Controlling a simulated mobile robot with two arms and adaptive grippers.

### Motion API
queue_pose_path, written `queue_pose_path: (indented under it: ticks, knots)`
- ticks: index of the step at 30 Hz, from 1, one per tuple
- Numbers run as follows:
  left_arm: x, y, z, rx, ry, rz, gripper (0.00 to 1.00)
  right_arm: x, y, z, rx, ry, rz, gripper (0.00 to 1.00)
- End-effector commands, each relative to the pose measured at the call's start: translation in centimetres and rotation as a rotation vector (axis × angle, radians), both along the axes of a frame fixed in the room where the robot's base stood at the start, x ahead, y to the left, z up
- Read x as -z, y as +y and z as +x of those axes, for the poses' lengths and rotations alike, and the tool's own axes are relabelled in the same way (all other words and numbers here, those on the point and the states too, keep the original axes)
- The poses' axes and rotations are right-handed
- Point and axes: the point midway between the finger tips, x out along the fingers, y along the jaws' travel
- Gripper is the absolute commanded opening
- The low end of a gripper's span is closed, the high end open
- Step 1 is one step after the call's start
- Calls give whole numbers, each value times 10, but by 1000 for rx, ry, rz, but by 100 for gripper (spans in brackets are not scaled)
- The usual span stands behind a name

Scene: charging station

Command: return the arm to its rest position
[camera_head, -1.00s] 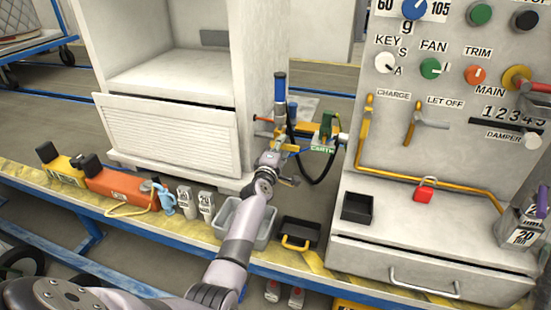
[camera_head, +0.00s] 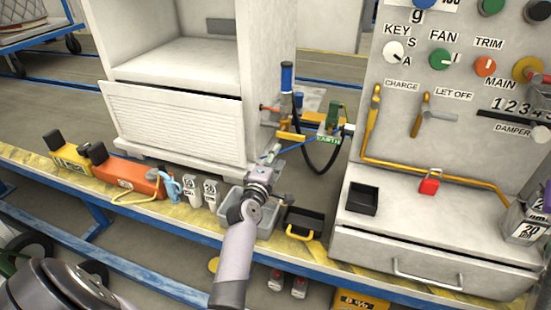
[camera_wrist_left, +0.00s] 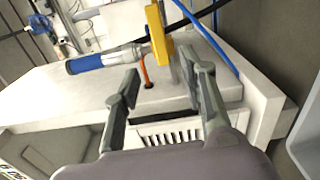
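My left gripper (camera_head: 272,153) is at the end of my grey arm, above the front shelf and in front of the white cabinet. In the left wrist view my left gripper (camera_wrist_left: 162,95) has its two fingers wide apart with nothing between them. A blue-handled tool fitting (camera_head: 287,78) stands upright beyond the gripper and apart from it. Its blue grip (camera_wrist_left: 88,63) and a yellow block (camera_wrist_left: 160,35) show past the fingertips in the left wrist view. My right gripper is not in view.
A grey bin (camera_head: 231,209) lies under my wrist, with a black yellow-handled tray (camera_head: 303,222) beside it. An orange box (camera_head: 125,178) stands left on the shelf. The control panel (camera_head: 450,120) rises at the right. A black cable hangs behind the gripper.

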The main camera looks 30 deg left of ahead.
Motion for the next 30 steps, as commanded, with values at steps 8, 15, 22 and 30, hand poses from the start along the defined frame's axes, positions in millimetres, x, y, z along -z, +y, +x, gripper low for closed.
queue_pose_path:
  ticks: [8, 15, 22, 30]
  knots:
    - [0, 0, 0, 0, 0, -1, 38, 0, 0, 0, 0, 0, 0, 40]
    - [9, -16, -8, 59, 64, 87, 38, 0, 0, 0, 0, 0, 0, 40]
    - [74, -102, -90, 432, 454, 616, 38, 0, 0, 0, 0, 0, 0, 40]
    - [131, -157, -228, 864, 822, 1099, 38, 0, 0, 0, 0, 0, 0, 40]
